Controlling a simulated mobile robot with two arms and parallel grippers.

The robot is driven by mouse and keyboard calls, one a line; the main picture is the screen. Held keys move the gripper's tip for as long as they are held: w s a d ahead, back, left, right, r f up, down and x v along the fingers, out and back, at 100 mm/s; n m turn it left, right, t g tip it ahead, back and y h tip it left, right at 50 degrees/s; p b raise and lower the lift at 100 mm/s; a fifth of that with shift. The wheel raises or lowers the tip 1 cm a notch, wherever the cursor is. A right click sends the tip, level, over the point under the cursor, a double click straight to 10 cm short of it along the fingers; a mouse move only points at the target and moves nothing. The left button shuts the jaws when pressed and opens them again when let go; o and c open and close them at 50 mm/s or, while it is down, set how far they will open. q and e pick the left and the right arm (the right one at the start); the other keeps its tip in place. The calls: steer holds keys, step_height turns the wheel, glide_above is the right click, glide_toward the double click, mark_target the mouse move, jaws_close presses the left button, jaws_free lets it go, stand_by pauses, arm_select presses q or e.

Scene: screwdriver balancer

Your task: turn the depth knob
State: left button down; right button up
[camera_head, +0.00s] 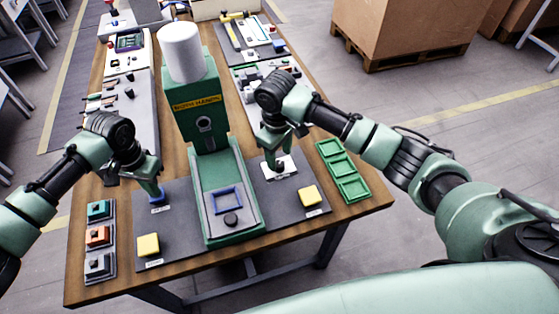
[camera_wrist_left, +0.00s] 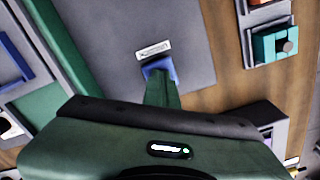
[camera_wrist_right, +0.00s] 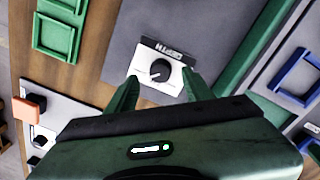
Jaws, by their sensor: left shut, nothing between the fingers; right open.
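The depth knob (camera_wrist_right: 159,71) is a round black dial with a white pointer line on a white plate (camera_wrist_right: 143,72) labelled DEPTH. The plate also shows in the head view (camera_head: 285,171). My right gripper (camera_wrist_right: 160,78) is open, one finger on each side of the knob; whether the fingers touch it I cannot tell. In the head view, my right gripper (camera_head: 275,160) points down over the plate and hides most of the knob. My left gripper (camera_head: 159,196) is shut and empty, its tips at a blue block (camera_wrist_left: 154,66) on the left of the mat; contact is unclear.
A green press (camera_head: 205,135) with a blue square frame (camera_head: 226,199) stands between my grippers. Yellow blocks (camera_head: 148,245) (camera_head: 309,195) sit at the front of the mat.

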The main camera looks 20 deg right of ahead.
mark_target(280, 165)
arm_select(q)
steer(key=shift+a, duration=0.1)
arm_select(e)
steer(key=shift+f, duration=1.7)
jaws_close()
